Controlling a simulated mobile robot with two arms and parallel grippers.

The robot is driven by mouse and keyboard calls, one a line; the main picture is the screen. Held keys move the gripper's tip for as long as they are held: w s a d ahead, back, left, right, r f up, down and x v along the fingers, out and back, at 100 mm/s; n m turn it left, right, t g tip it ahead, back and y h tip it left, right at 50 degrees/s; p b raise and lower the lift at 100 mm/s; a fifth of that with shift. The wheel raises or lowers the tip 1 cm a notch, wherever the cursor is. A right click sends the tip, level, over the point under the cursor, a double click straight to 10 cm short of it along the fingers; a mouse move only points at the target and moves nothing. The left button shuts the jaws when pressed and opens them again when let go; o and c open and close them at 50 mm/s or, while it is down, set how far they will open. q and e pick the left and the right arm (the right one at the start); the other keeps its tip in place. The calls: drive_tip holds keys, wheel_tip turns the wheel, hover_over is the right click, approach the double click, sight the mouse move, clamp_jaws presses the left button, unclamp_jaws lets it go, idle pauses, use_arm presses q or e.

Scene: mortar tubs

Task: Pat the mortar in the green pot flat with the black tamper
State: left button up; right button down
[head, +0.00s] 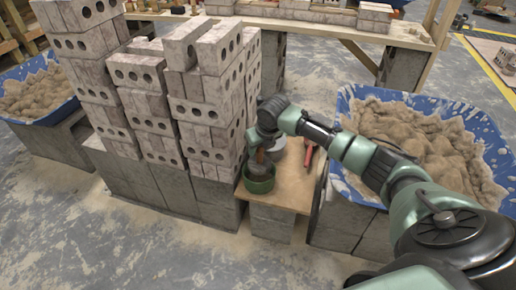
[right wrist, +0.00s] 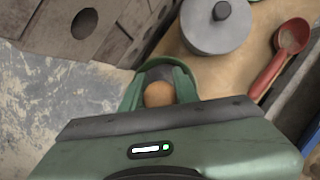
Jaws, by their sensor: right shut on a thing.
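The green pot (head: 260,184) stands on a small wooden board beside the brick stack. My right gripper (head: 259,149) is over the pot, pointing down and shut on the tamper (head: 260,158). The tamper's brown handle end (right wrist: 158,94) shows in the right wrist view, with the green pot's rim (right wrist: 131,93) around it. The tamper's lower end is down at the pot's mouth; I cannot tell whether it touches the mortar. The mortar in the pot is mostly hidden. My left gripper is not in view.
A grey lidded pot (right wrist: 214,28) and a red scoop (right wrist: 280,58) lie close by on the board (head: 285,196). A tall brick stack (head: 190,100) stands close on the left. A blue tub of mortar (head: 345,100) is on the right, under my right arm.

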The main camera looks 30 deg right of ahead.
drive_tip(key=shift+f+b, duration=0.3)
drive_tip(key=shift+f, duration=0.15)
drive_tip(key=shift+p, duration=0.3)
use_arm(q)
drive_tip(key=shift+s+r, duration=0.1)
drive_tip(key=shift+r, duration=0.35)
use_arm(e)
drive_tip(key=shift+f, duration=0.1)
drive_tip(key=shift+f, duration=0.1)
